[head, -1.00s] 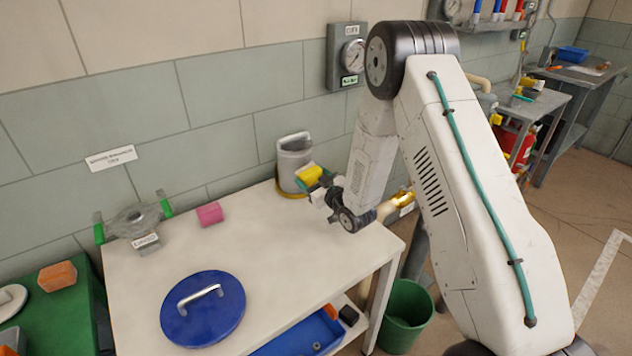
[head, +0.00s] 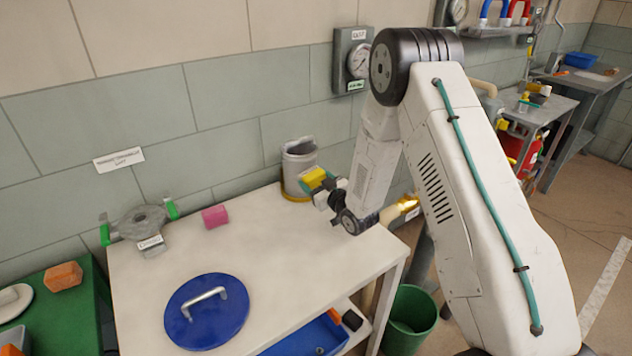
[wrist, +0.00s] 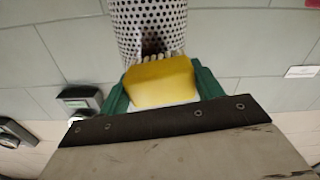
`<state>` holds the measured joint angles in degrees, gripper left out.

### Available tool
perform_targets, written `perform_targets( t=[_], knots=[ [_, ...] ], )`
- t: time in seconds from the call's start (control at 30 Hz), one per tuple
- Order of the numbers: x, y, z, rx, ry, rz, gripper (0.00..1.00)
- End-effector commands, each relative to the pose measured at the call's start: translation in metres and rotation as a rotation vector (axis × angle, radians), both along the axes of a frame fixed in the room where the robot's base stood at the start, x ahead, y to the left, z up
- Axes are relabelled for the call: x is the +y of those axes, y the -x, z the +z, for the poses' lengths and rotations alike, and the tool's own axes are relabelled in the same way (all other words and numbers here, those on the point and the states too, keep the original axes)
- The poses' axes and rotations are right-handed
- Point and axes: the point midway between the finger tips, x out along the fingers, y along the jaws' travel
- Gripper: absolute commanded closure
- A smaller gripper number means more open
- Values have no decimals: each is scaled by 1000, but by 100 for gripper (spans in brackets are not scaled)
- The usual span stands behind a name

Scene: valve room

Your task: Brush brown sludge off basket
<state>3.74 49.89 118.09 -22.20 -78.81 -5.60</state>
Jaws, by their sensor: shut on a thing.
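The basket (wrist: 150,22) is a pale perforated cylinder at the top of the wrist view. A dark brown sludge patch (wrist: 153,44) shows on its wall. In the head view the basket (head: 299,163) stands upright at the back right of the white table, with a yellow ring at its foot. My gripper (wrist: 160,82) is shut on a yellow brush (wrist: 161,84), with green fingers on both sides. The pale bristles point at the sludge and are at or very close to the wall; contact is unclear. In the head view the yellow brush (head: 313,177) is at the basket's right front.
On the white table (head: 270,240) are a blue lid (head: 207,320), a pink block (head: 215,216) and a grey fixture with green ends (head: 143,222). A gauge (head: 359,60) hangs on the wall behind. A green bin (head: 412,315) stands on the floor. The table's middle is clear.

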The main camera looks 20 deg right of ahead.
Motion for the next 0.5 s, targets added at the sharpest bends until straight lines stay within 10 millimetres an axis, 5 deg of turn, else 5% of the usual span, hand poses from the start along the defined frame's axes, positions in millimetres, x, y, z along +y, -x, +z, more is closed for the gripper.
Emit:
perform_targets(
  t=[0.5],
  knots=[
    [4, -10, 0, -2, -1, 0, 53]
  ],
)
